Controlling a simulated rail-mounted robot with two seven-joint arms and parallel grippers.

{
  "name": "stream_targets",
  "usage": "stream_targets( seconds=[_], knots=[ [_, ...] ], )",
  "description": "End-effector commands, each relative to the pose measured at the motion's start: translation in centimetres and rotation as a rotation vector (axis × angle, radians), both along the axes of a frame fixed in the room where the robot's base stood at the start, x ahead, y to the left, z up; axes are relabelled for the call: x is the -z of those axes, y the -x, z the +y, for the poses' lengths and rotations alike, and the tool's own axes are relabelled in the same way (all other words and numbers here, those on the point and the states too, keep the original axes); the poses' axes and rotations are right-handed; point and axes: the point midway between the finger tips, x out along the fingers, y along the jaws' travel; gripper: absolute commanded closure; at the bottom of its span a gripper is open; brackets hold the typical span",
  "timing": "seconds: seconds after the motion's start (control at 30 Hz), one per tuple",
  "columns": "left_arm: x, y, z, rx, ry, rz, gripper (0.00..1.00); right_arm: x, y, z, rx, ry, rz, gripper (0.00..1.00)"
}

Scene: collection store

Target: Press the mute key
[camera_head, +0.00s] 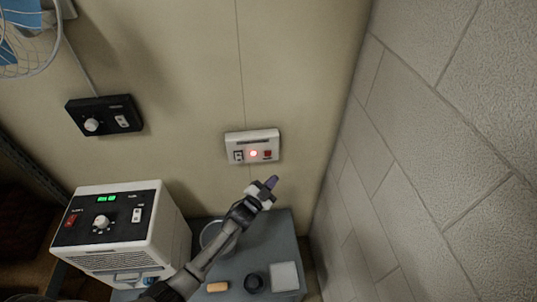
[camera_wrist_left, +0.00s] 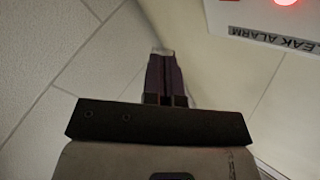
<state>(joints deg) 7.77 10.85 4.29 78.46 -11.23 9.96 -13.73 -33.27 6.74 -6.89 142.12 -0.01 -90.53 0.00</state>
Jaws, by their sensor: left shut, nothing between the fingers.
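A white alarm panel (camera_head: 252,139) is fixed to the beige wall. It has a dark switch (camera_head: 239,156) at left, a lit red lamp (camera_head: 253,153) in the middle and a dark red square key (camera_head: 268,155) at right. Their small labels are too small to read, so I cannot tell which one is marked mute. My left gripper (camera_head: 271,182) is shut and empty, just below the panel's right part and apart from it. In the left wrist view the closed fingers (camera_wrist_left: 162,75) point at the wall corner; the panel (camera_wrist_left: 262,22), lettered "LEAK ALARM", is at upper right. My right gripper is not in view.
A grey block wall (camera_head: 400,170) stands close on the right. A grey surface (camera_head: 235,285) below holds a ring-shaped item, a tan piece, a dark round item and a pale square. A white appliance (camera_head: 125,225) and a black control box (camera_head: 104,115) are at left.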

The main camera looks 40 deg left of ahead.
Motion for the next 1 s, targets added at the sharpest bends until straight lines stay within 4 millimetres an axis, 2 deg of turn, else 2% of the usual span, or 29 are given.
stream_targets(
  seconds=[0.13, 0.57, 0.73, 1.0],
  knots=[
    [-0.6, 0.1, -0.2, 0.012, -0.021, -0.036, 1.0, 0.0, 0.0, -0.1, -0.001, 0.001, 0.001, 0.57],
    [-0.5, -0.1, -0.1, 0.009, -0.031, -0.032, 1.0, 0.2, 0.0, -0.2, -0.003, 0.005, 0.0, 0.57],
    [-0.3, -0.8, 0.8, 0.009, -0.033, -0.031, 1.0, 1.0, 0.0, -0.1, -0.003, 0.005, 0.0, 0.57],
    [-0.2, -3.1, 3.2, 0.009, -0.032, -0.032, 1.0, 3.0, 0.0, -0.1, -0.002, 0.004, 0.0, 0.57]
  ],
)
